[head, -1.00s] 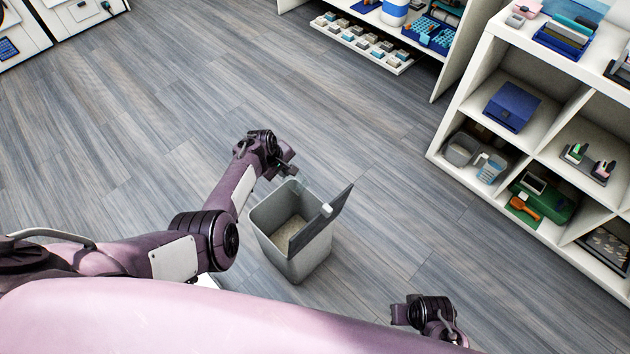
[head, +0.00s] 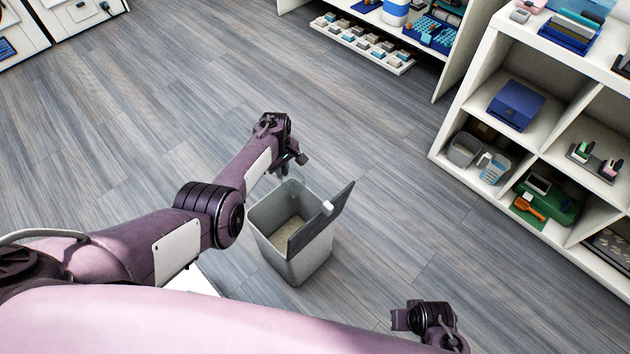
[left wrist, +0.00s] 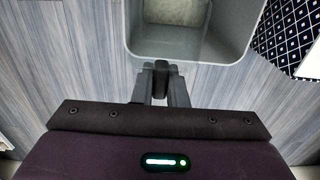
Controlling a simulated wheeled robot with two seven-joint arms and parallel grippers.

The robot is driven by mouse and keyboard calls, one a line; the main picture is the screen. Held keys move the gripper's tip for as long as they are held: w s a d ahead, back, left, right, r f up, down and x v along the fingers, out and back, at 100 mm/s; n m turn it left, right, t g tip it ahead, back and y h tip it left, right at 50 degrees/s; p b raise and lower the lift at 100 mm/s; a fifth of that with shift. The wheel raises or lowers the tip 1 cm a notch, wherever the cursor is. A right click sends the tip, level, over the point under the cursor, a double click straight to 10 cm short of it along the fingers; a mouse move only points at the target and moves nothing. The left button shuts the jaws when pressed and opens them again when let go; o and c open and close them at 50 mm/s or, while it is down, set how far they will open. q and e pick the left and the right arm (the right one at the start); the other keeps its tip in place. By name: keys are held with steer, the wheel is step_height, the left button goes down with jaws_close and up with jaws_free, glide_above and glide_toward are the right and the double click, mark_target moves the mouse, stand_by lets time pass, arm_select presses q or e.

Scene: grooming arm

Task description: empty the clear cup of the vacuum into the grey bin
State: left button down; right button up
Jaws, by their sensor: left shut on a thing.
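The grey bin (head: 315,262) stands on the floor with its dark lid (head: 320,222) tilted up at its right side; pale beige material lies on its bottom. My left gripper (head: 292,163) is just above and beyond the bin's far rim. In the left wrist view my left gripper (left wrist: 160,72) is shut on a small dark piece, which looks like the clear cup's handle. The cup's clear body cannot be made out. The bin's open mouth (left wrist: 236,30) lies just beyond the fingers there. My right gripper (head: 405,318) is low at the front right, its fingers unclear. The vacuum is not identifiable.
A white shelf unit (head: 450,165) on the right holds bins, a blue box (head: 515,105) and a green case (head: 550,200). Another low white unit (head: 365,48) stands at the back. The wooden floor around the bin is clear.

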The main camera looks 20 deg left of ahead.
arm_select(q)
steer(key=w+d+b, duration=0.1)
steer(key=w+r+b, duration=0.1)
steer(key=w+b, duration=0.1)
steer(key=w+d+r+b, duration=0.1)
steer(key=shift+w+d, duration=0.15)
steer(key=shift+d, duration=0.15)
steer(key=s+p, duration=0.1)
steer(key=s+a+p, duration=0.1)
steer(key=p, duration=0.1)
steer(key=s+a+f+p, duration=0.1)
steer(key=s, duration=0.1)
steer(key=shift+s+a+f+p, duration=0.1)
steer(key=shift+a+p, duration=0.15)
steer(key=shift+p, duration=0.05)
steer(key=shift+s+t+h+p, duration=0.15)
steer(key=shift+t+h+p, duration=0.35)
steer(key=shift+p, duration=0.5)
steer(key=shift+f+t+h+p, duration=0.1)
steer(key=shift+t+h+p, duration=0.2)
steer(key=shift+t+p, duration=0.35)
steer(key=shift+w+b, duration=0.2)
steer(key=shift+b, duration=0.15)
